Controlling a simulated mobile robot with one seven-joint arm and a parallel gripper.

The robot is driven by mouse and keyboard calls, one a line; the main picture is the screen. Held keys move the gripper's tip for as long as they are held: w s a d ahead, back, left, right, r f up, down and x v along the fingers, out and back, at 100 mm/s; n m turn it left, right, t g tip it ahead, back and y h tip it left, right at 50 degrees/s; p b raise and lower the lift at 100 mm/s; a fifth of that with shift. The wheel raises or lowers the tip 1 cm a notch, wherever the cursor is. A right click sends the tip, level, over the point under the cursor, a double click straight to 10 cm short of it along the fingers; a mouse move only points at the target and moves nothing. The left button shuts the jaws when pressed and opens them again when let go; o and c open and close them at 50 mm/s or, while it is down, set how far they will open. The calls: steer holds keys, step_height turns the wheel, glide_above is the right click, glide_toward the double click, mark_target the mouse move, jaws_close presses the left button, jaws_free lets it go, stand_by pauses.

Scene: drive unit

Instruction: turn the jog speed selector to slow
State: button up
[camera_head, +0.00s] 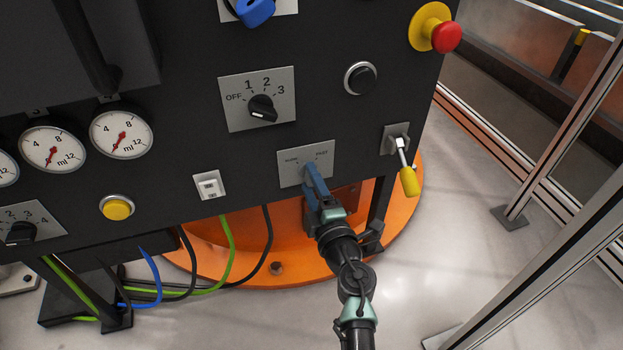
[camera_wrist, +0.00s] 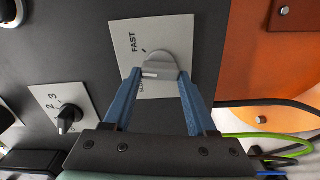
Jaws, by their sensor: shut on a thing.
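The jog speed selector is a round grey knob (camera_wrist: 160,62) on a light grey plate (camera_head: 291,172) marked SLOW and FAST. In the wrist view the plate (camera_wrist: 180,32) appears turned, with FAST above and the partly covered SLOW below. A white mark on the knob's left side lies between the two words, nearer SLOW; its exact setting is hard to tell. My gripper (camera_wrist: 160,76) has its blue fingers shut on the knob, one on each side. In the head view my gripper (camera_head: 309,170) covers the knob.
A rotary switch (camera_head: 262,107) marked OFF to 3 sits above left. A yellow-handled toggle lever (camera_head: 405,165) is close on the right. A white rocker switch (camera_head: 209,185) is to the left. Cables (camera_head: 226,250) hang below the panel. A red emergency button (camera_head: 446,38) is at upper right.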

steer(key=n, duration=0.5)
steer(key=shift+f+n, duration=0.2)
steer(key=shift+n, duration=0.1)
steer(key=n, duration=0.4)
steer(key=shift+d+n, duration=0.15)
steer(key=shift+n, duration=0.55)
steer(key=o, duration=1.4)
steer(key=shift+c, duration=0.2)
steer(key=p+v, duration=0.5)
steer(key=v, duration=0.8)
steer(key=shift+p, duration=0.35)
steer(key=shift+w, duration=0.1)
